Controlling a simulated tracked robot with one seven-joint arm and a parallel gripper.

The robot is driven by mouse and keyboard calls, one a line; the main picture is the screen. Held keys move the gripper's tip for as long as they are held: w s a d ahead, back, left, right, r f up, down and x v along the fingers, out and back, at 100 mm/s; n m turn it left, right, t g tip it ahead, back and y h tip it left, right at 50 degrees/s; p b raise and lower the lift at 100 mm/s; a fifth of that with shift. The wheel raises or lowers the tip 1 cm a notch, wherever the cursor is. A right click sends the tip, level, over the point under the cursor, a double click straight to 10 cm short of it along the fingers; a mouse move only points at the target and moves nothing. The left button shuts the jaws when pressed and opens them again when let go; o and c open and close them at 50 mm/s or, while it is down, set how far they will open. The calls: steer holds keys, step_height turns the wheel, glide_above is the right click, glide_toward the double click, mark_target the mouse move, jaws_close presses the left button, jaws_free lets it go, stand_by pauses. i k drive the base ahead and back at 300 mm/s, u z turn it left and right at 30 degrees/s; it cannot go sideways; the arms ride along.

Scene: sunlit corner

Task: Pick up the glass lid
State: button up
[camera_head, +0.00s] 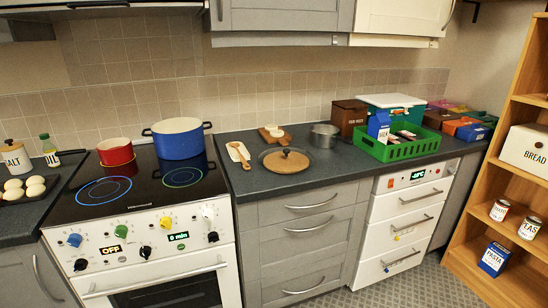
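The glass lid (300,165) lies flat on the dark countertop just right of the stove in the head camera view. My gripper and arm are not in view.
Behind are a grey pot (323,136) and a wooden board (268,139). A green crate (400,151) stands to the right. The stove (140,185) carries a red pot (116,152) and a blue pot (180,144). Counter in front is narrow but clear.

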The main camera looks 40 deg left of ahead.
mark_target(280, 159)
steer(key=u, duration=0.35)
steer(key=i, duration=0.85)
steer(key=u, duration=1.2)
steer(key=i, duration=0.9)
steer(key=u, duration=0.3)
steer(key=k, duration=0.9)
steer(key=u, duration=0.2)
steer(key=i, duration=0.9)
steer(key=z, duration=0.1)
